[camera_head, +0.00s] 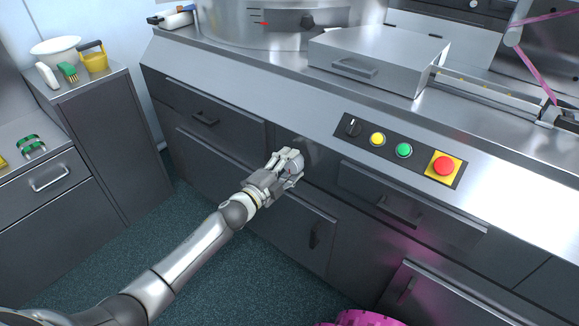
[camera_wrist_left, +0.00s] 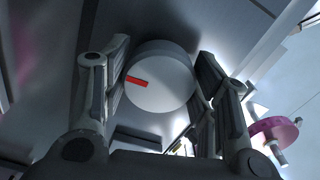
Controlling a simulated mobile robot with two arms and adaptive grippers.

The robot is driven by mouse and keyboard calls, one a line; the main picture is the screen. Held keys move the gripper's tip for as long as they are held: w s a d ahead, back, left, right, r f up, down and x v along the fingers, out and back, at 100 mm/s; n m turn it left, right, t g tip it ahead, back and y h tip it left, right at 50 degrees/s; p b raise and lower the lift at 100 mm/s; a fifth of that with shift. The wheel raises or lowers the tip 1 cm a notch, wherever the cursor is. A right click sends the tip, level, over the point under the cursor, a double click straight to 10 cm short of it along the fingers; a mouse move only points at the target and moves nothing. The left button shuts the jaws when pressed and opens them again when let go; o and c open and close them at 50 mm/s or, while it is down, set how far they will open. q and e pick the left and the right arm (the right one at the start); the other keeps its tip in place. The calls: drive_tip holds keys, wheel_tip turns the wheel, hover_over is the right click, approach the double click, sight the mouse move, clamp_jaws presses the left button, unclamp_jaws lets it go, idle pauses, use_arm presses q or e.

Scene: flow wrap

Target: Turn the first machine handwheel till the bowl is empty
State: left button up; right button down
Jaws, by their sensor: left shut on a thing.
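My left gripper (camera_head: 291,163) reaches the dark front of the machine, below its steel top edge. In the left wrist view its two fingers stand on both sides of a round grey handwheel (camera_wrist_left: 160,82) with a red mark (camera_wrist_left: 137,81) on its face. The gripper is shut on this handwheel, which is mostly hidden by the fingers in the head view. A large round steel bowl (camera_head: 225,22) stands on the machine top at the back; its inside is out of view. My right gripper is not in view.
A control panel with a black knob (camera_head: 353,126), yellow button (camera_head: 377,139), green button (camera_head: 404,150) and red stop button (camera_head: 443,166) lies right of my gripper. Drawer handles (camera_head: 398,212) stick out below. A side cabinet (camera_head: 100,120) stands at left. Open floor (camera_head: 225,270) lies below the arm.

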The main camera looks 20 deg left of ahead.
use_arm(q)
drive_tip(key=m, duration=0.3)
drive_tip(key=shift+b, duration=0.4)
drive_tip(key=shift+m+b, duration=0.3)
drive_tip(key=shift+m, duration=1.3)
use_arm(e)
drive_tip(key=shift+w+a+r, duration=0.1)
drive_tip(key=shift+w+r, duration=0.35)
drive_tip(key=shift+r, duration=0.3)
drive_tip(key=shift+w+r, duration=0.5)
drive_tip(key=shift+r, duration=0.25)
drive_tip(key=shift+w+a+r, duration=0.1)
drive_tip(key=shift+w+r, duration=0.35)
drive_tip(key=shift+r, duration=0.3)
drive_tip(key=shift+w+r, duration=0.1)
use_arm(q)
drive_tip(key=o, duration=1)
drive_tip(key=shift+s, duration=0.1)
drive_tip(key=v, duration=1.1)
drive_tip(key=shift+s+a+r, duration=0.1)
drive_tip(key=shift+s+a, duration=0.05)
drive_tip(key=shift+s, duration=0.25)
